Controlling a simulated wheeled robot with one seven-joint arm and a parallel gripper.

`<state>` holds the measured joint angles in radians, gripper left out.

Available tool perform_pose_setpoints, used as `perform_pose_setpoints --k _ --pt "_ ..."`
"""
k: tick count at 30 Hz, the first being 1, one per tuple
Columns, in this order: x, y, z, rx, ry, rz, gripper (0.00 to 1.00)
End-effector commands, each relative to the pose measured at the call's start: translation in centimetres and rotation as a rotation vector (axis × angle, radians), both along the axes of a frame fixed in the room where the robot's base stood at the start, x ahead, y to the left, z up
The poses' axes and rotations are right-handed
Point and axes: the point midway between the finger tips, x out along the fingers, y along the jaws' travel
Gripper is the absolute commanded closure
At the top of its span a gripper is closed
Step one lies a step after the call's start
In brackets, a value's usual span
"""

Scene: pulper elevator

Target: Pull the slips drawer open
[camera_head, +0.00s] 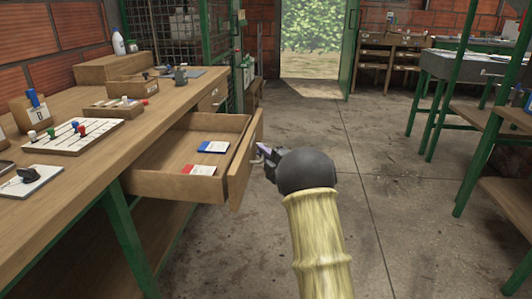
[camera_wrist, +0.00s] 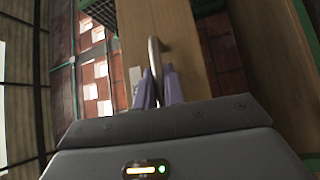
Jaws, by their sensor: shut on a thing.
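The slips drawer (camera_head: 163,187) is a wooden drawer standing well out from the left bench. Inside it lie a slip with a blue band (camera_head: 213,147) and a slip with a red band (camera_head: 198,170). Its front panel (camera_head: 243,163) faces right. My gripper (camera_head: 260,150) is at the outer side of that panel. In the wrist view, my gripper's purple fingers (camera_wrist: 159,88) are shut on the metal bar handle (camera_wrist: 154,50) of the wooden front. In the head view, my dark wrist partly hides the fingers and handle.
The wooden bench (camera_head: 95,160) on the left carries a white board of coloured pegs (camera_head: 75,136), small holders and a white bottle (camera_head: 118,42). A green bench leg (camera_head: 128,240) stands below. The concrete floor (camera_head: 375,180) to the right is clear, up to green-framed tables (camera_head: 440,75).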

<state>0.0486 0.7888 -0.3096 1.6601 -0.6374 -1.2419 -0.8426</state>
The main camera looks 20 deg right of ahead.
Motion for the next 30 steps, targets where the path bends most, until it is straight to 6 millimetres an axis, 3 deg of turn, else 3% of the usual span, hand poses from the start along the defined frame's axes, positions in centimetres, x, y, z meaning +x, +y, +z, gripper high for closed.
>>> perform_pose_setpoints --k 11,12,15,25,30 --pt "0.0 0.2 -0.2 -0.001 0.003 0.006 1.00" --pt "0.0 0.2 -0.2 -0.001 0.003 0.006 0.81" --pt "0.0 0.1 -0.1 -0.001 0.002 0.004 0.68" --pt "-0.2 -0.1 0.0 -0.001 0.001 0.002 0.68" --pt "-1.5 -0.7 -0.1 -0.001 0.002 0.000 0.68"
